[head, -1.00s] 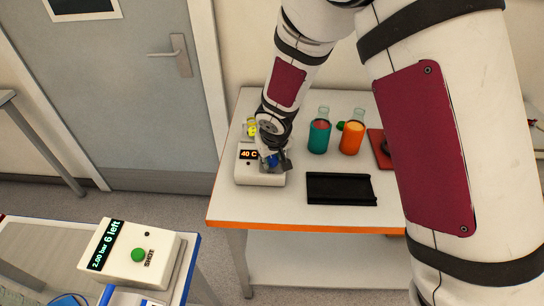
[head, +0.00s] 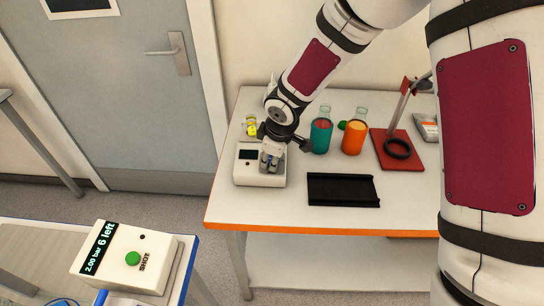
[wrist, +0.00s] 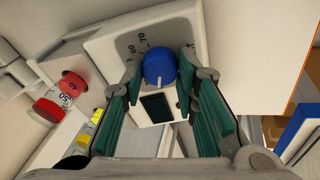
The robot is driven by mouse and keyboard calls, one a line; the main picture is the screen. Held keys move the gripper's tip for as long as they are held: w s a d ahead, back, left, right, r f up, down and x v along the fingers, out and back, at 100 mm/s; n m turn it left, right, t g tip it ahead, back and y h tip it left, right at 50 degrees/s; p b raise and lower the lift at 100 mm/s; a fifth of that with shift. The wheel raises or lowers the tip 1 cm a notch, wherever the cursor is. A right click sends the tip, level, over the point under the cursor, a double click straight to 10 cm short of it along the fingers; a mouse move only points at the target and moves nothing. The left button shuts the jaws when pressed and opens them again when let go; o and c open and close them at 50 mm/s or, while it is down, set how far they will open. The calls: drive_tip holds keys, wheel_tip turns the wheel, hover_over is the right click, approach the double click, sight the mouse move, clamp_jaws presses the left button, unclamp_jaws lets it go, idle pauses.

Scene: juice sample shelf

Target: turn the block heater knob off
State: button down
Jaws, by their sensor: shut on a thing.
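The block heater (head: 260,178) is a white box at the left of the white table. Its display (head: 248,154) is dark in the head view, and the display (wrist: 157,107) is also dark in the wrist view. The blue knob (wrist: 159,67) has a short white pointer line and a printed scale with 60 and 70 beside it. My gripper (head: 271,160) reaches down onto the heater, its fingers shut on the knob from both sides. In the head view my gripper hides the knob.
A teal flask (head: 320,137) and an orange flask (head: 353,138) stand right of my gripper. A black tray (head: 342,189) lies in front of them. A red-based stand (head: 410,158) is farther right. A box with a green button (head: 133,259) stands on the nearer bench.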

drive_tip(key=shift+n, duration=0.7)
drive_tip(key=c, duration=1.2)
unclamp_jaws()
drive_tip(key=shift+c, duration=0.2)
drive_tip(key=shift+r, duration=0.15)
drive_tip(key=v, duration=1.1)
drive_tip(key=shift+r, duration=0.35)
drive_tip(key=shift+s+d, duration=0.1)
drive_tip(key=shift+d, duration=0.05)
drive_tip(key=s+d+r+m+t+h, duration=0.1)
drive_tip(key=s+d+r+m+h, duration=0.2)
drive_tip(key=s+d+r+m, duration=1)
drive_tip(key=s+d, duration=0.1)
drive_tip(key=s, duration=0.3)
drive_tip(key=s+d+r+m+t+y, duration=0.1)
drive_tip(key=s+d+r+m, duration=0.1)
drive_tip(key=s, duration=0.4)
drive_tip(key=shift+d+r+m+y, duration=0.35)
drive_tip(key=shift+d+r, duration=0.3)
drive_tip(key=shift+d, duration=0.6)
